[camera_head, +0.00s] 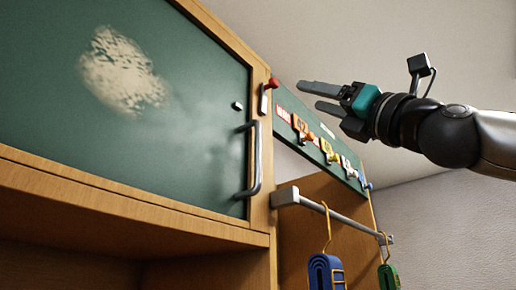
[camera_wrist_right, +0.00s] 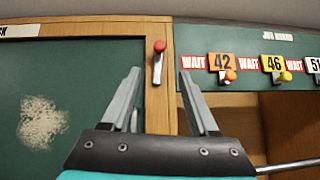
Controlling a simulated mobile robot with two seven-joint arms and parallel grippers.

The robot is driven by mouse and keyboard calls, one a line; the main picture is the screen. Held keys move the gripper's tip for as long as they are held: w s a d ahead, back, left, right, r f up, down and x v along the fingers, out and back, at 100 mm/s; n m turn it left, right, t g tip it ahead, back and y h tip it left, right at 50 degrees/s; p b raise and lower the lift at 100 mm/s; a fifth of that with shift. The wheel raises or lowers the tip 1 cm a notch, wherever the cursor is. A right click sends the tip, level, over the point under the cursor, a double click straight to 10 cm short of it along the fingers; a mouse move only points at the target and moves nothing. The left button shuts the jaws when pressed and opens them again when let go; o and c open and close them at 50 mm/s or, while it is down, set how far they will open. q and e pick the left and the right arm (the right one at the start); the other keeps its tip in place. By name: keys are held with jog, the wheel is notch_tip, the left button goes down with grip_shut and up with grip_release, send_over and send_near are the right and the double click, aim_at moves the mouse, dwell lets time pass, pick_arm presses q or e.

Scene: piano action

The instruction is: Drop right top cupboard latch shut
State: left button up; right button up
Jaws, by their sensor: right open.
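The right top cupboard latch (camera_head: 264,100) is a short grey metal bar on the wooden post just right of the green cupboard door (camera_head: 190,130). It stands nearly upright with a red knob (camera_head: 273,83) at its upper end. In the right wrist view the latch (camera_wrist_right: 157,72) shows beyond and between my finger tips, its red knob (camera_wrist_right: 159,46) above them. A small pale catch (camera_head: 237,105) sits on the door near its right edge. The door looks closed. My right gripper (camera_head: 309,95) is open and empty, to the right of the latch and apart from it. My left gripper is out of view.
A grey door handle (camera_head: 255,160) stands out below the latch. Right of the post is a green board (camera_head: 325,145) with numbered tags and coloured pegs. Below it, a rail (camera_head: 335,212) carries a blue (camera_head: 325,270) and a green hanging item (camera_head: 388,276).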

aim_at(276, 83)
pick_arm(q)
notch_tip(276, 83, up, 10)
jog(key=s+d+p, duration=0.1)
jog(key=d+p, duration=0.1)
jog(key=p, duration=0.8)
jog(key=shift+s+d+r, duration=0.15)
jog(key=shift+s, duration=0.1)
pick_arm(e)
jog(key=x, duration=1.4)
jog(key=shift+r, duration=0.4)
grip_shut()
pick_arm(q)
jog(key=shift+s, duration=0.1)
